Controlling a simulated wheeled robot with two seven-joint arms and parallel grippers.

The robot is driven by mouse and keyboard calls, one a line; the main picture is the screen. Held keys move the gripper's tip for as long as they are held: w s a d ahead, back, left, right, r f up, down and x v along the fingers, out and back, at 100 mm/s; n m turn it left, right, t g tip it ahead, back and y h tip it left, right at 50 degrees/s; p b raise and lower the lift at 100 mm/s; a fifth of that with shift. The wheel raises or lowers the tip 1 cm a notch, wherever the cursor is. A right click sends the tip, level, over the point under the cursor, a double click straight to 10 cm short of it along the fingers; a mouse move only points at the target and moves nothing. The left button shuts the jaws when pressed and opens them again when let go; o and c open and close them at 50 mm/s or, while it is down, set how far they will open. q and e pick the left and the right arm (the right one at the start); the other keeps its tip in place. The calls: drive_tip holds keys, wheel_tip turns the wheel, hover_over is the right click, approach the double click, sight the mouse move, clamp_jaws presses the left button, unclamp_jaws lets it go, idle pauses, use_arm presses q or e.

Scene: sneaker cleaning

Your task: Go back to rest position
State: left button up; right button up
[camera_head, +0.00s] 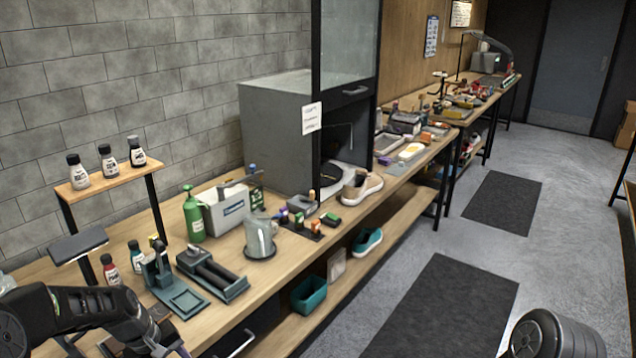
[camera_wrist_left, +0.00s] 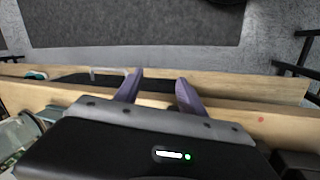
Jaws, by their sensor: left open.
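My left arm comes in at the lower left of the head view, over the near end of the workbench (camera_head: 285,275). Its gripper is mostly cut off by the bottom edge there. In the left wrist view my left gripper (camera_wrist_left: 158,86) shows two purple fingers spread apart with nothing between them. The fingers point across the wooden bench edge (camera_wrist_left: 225,98) toward the floor. My right gripper is not in view. A beige sneaker (camera_head: 362,188) sits on the bench at the opening of the grey cabinet (camera_head: 275,130).
Near my left arm stand small bottles (camera_head: 110,268), a dark green press-like tool (camera_head: 212,275) and a small raised shelf (camera_head: 105,185) with bottles. A green spray bottle (camera_head: 194,218) and a metal pitcher (camera_head: 260,238) stand farther along. Dark mats (camera_head: 445,310) lie on open floor.

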use_arm(q)
drive_tip(key=s+d+f+m+t, duration=0.1)
drive_tip(key=s+d+f+m, duration=0.3)
drive_tip(key=d+f, duration=0.9)
drive_tip(key=s+d+f+m+g, duration=0.1)
drive_tip(key=s+d+f, duration=0.2)
drive_tip(key=s+d, duration=0.3)
drive_tip(key=s+d+f+m+g+h, duration=0.1)
drive_tip(key=s+d+f, duration=0.2)
drive_tip(key=s+d, duration=0.4)
drive_tip(key=s, duration=0.8)
drive_tip(key=shift+s+f, duration=0.15)
drive_tip(key=shift+c, duration=0.4)
